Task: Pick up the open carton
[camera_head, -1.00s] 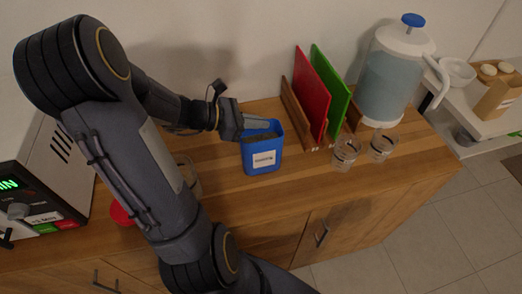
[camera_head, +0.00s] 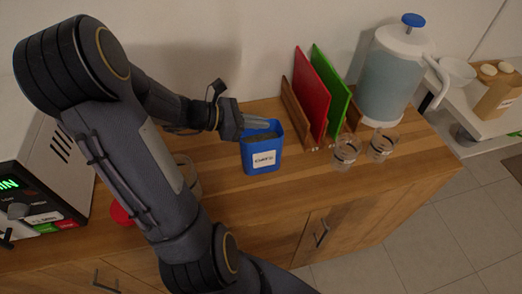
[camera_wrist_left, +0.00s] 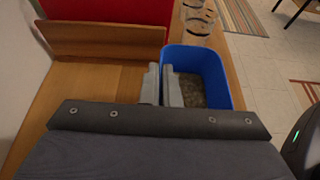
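The open carton (camera_head: 262,150) is a blue, open-topped box with a white label on its front and dark grainy contents. It stands upright on the wooden counter in the head view. In the left wrist view the carton (camera_wrist_left: 215,62) shows from above. My left gripper (camera_head: 257,124) reaches in from the left at the carton's rim. In the wrist view its two grey fingers (camera_wrist_left: 161,88) are close together with the carton's near-left wall between them, one finger inside and one outside. My right gripper is in neither view.
Behind and right of the carton, a wooden rack (camera_head: 297,112) holds a red board (camera_head: 313,90) and a green board (camera_head: 331,88). Two glasses (camera_head: 346,151) (camera_head: 382,144) and a large jug (camera_head: 388,80) stand further right. A red lid (camera_head: 121,213) lies left, partly behind my arm.

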